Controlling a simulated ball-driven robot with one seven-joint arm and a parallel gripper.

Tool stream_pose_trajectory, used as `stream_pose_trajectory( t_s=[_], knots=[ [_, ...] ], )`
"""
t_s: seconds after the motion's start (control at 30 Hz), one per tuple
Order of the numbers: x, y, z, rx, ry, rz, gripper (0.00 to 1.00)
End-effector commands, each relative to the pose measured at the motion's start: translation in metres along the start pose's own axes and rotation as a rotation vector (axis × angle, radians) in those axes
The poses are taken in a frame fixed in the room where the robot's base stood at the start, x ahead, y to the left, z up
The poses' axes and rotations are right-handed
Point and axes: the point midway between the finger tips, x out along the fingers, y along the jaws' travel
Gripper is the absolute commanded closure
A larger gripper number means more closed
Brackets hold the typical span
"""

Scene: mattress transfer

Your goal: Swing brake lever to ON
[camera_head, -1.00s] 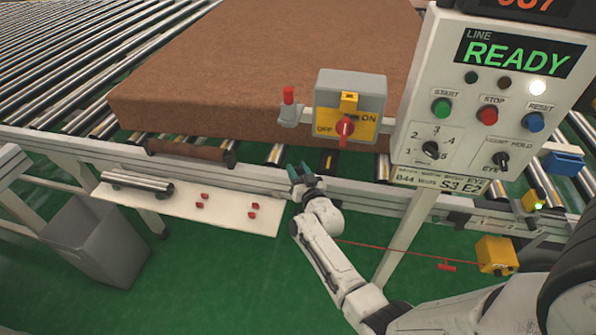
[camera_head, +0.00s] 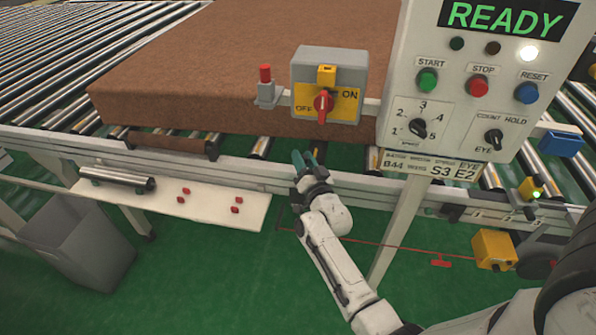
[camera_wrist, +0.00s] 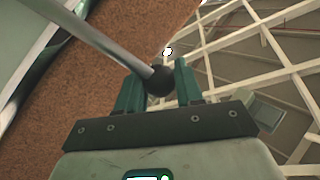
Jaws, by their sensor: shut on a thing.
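In the wrist view, a bare metal lever rod (camera_wrist: 105,42) slants down from the upper left and ends in a black ball knob (camera_wrist: 161,80). My gripper (camera_wrist: 157,75) is shut on this knob, with a green finger on each side of it. In the head view, my gripper (camera_head: 305,160) is at the conveyor's front rail, below the OFF/ON switch box (camera_head: 328,70). The lever cannot be clearly made out there. No ON mark for the lever is readable in either view. The box's red knob (camera_head: 322,104) stands roughly upright between its OFF and ON labels.
A brown mattress (camera_head: 230,60) lies on the rollers behind the rail. The control panel (camera_head: 470,100), showing READY, stands at the right. A white shelf (camera_head: 215,215) holds a metal roller and several red pieces. A grey bin (camera_head: 80,240) stands at the lower left.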

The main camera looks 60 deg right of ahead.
Motion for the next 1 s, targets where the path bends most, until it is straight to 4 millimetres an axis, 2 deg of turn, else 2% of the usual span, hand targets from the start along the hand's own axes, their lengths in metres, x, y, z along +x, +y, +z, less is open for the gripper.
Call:
stream_pose_trajectory(
  t_s=[0.03, 0.6, 1.0],
  knots=[
    [-0.005, 0.008, 0.006, 0.031, 0.024, -0.004, 1.0],
    [-0.044, 0.062, -0.022, 0.354, 0.236, -0.046, 1.0],
    [-0.055, 0.078, -0.029, 0.449, 0.297, -0.059, 1.0]
  ],
)
